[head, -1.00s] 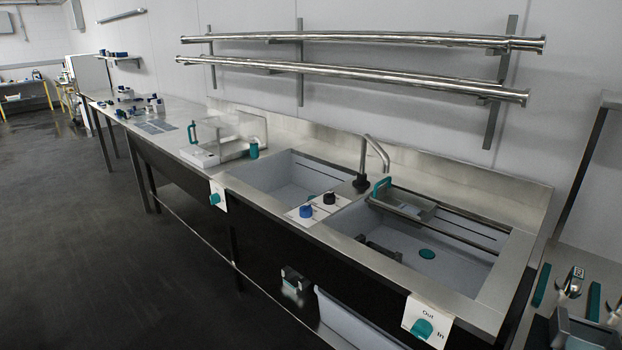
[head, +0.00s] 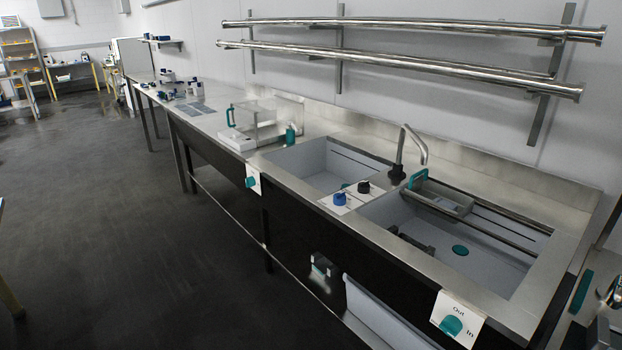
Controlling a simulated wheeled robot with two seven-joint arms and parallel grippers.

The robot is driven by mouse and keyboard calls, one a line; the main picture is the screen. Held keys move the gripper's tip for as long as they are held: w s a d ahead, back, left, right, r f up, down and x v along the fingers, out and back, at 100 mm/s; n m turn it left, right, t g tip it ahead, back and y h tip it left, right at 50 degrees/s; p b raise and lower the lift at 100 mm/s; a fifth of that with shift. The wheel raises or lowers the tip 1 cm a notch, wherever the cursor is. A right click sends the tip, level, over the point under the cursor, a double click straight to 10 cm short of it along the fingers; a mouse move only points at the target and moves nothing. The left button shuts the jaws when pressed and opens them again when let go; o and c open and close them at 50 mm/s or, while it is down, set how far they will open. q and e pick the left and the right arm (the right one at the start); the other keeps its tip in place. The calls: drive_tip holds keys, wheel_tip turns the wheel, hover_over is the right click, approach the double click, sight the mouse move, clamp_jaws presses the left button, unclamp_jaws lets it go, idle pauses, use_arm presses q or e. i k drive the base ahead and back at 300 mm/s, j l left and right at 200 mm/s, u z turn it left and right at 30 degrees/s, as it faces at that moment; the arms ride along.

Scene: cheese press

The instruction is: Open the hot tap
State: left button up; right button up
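Two tap knobs stand on a white plate between the two sink basins, one blue (head: 339,199) and one black (head: 364,187). I cannot tell from their labels which is the hot one. The curved metal faucet (head: 411,150) rises from a dark base behind them, at the back edge of the sink. Neither of my grippers is in view.
The right basin (head: 470,240) holds a grey tray with a teal handle (head: 440,195). A clear box (head: 262,122) stands on the counter at left. Teal knobs (head: 452,325) (head: 251,182) sit on the front. The dark floor (head: 110,230) at left is free.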

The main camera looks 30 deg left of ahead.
sight(363, 188)
drive_tip(key=i+j, duration=0.15)
drive_tip(key=j, duration=0.2)
drive_tip(key=i+j+z, duration=0.15)
drive_tip(key=j, duration=0.15)
drive_tip(key=i+j, duration=0.15)
drive_tip(key=j, duration=0.2)
drive_tip(key=i+j+z, duration=0.15)
drive_tip(key=j, duration=0.2)
drive_tip(key=i+j, duration=0.1)
drive_tip(key=j, duration=0.25)
drive_tip(key=z, duration=0.05)
